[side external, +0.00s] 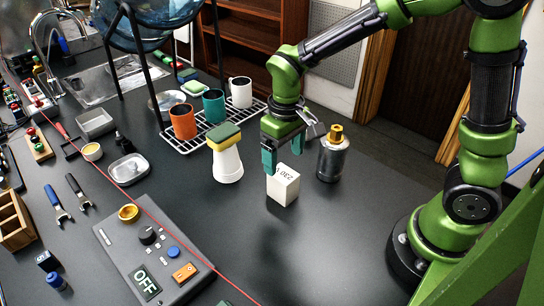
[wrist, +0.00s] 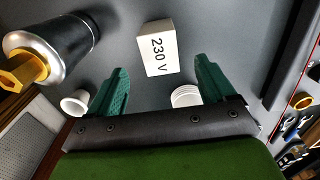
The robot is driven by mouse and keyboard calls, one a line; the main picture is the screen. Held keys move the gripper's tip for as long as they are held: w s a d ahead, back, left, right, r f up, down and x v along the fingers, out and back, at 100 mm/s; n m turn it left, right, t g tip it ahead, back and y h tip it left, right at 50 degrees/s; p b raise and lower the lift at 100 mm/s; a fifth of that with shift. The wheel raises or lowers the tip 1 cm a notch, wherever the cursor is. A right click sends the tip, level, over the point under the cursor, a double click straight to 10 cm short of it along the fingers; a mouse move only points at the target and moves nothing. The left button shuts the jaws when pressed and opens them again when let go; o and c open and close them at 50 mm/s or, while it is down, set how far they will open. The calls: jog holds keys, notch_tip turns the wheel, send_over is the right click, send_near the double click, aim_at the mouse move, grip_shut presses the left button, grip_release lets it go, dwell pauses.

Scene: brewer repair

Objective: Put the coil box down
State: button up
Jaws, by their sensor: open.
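The coil box (side external: 283,187) is a small white block marked 230 V. It stands on the dark worktop, below my gripper (side external: 282,158). In the wrist view the coil box (wrist: 156,48) lies between the lines of my two teal fingers and mostly beyond their tips. My gripper (wrist: 161,68) is open, with a gap showing on both sides of the box. The arm comes down from above, and one finger shows close to the box's upper left edge in the side view. Whether a finger touches the box is hard to tell.
A metal canister with a yellow cap (side external: 333,158) stands close on the right. A white cup-shaped stand with a sponge (side external: 228,163) is close on the left. Mugs stand on a rack (side external: 190,143) behind. A control panel reading OFF (side external: 178,278) lies front left. The front right worktop is clear.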

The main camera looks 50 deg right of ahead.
aim_at(284, 174)
notch_tip(284, 174, up, 4)
jog(key=shift+f, duration=0.25)
jog(key=s+d+r+m+t+y, duration=0.2)
jog(key=s+d+r+m+t, duration=0.2)
jog(key=s+r+t, duration=0.3)
jog(key=shift+s+d+r, duration=0.35)
jog(key=shift+s+r, duration=1.1)
jog(key=shift+s, duration=0.3)
